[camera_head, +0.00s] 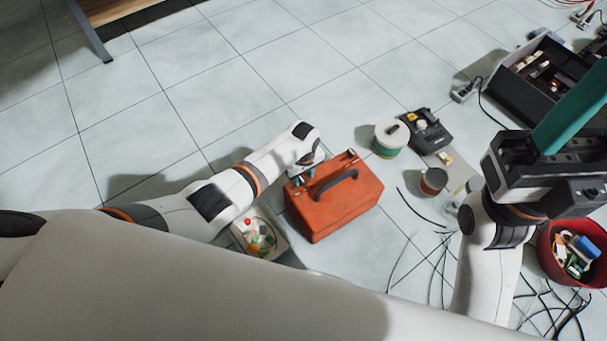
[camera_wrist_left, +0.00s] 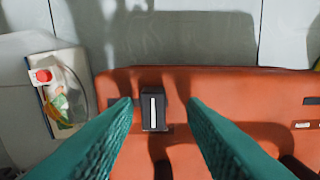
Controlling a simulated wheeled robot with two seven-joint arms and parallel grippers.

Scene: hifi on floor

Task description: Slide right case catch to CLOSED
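The orange-red case (camera_head: 335,207) with a dark handle (camera_head: 336,183) stands on the tiled floor in the head view. My left gripper (camera_head: 303,176) is over its upper left corner. In the left wrist view the case (camera_wrist_left: 230,85) fills the middle, and a black catch (camera_wrist_left: 153,112) with a white stripe shows between the teal fingers. My left gripper (camera_wrist_left: 160,106) is open, with a gap on each side of the catch; contact cannot be told. A small fitting (camera_head: 350,154) shows farther right on the case edge. My right gripper (camera_head: 572,108) is raised at the right, away from the case.
A bin of small parts (camera_head: 256,238) stands close left of the case. A white-green spool (camera_head: 390,139), a black device (camera_head: 428,131) and a small can (camera_head: 433,181) are to its right. Loose cables (camera_head: 425,262) and a red bucket (camera_head: 573,254) lie lower right. Floor behind the case is clear.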

